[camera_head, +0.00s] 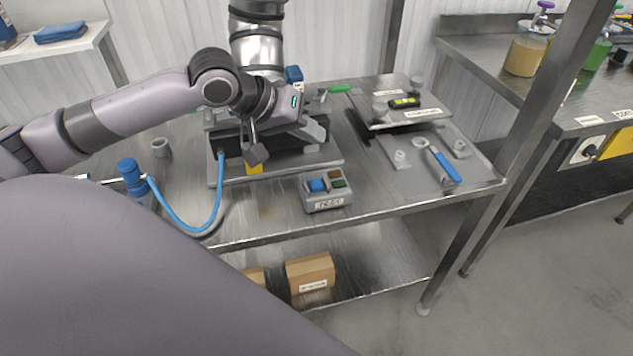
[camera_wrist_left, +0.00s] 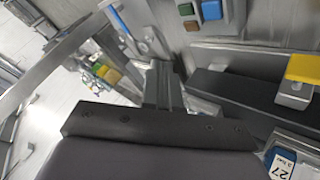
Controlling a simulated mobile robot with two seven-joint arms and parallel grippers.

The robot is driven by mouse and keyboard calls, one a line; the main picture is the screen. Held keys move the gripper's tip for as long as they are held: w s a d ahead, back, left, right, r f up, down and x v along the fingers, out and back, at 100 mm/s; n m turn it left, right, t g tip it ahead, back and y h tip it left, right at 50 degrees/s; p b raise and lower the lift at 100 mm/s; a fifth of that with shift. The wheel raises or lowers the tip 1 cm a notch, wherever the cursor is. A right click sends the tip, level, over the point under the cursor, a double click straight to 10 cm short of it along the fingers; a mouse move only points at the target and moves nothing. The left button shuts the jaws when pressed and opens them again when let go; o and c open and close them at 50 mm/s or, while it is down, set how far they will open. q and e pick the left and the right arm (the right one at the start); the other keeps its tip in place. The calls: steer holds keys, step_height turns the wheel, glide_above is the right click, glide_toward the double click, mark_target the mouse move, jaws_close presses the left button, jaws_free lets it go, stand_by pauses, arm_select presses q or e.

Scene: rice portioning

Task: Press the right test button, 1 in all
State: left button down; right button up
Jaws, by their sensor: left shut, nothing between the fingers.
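A small grey button box (camera_head: 326,203) sits near the front edge of the steel table. It carries a large blue button (camera_head: 317,185) at left, and a brown button (camera_head: 334,175) and a green button (camera_head: 338,183) at right. Its front label is too small to read. My right gripper is not in view.
A dark fixture with a yellow block (camera_head: 254,168) stands behind and below my left gripper. A blue hose (camera_head: 190,232) loops at the table's left. A blue-handled tool (camera_head: 446,167) lies at right. The table between box and tool is clear.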

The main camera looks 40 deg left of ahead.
arm_select(q)
steer(key=f, duration=0.2)
steer(key=b, duration=0.7)
glide_above(311, 184)
step_height(311, 184, down, 5)
steer(key=shift+f, duration=0.8)
stand_by(1.0)
steer(key=shift+f, duration=0.4)
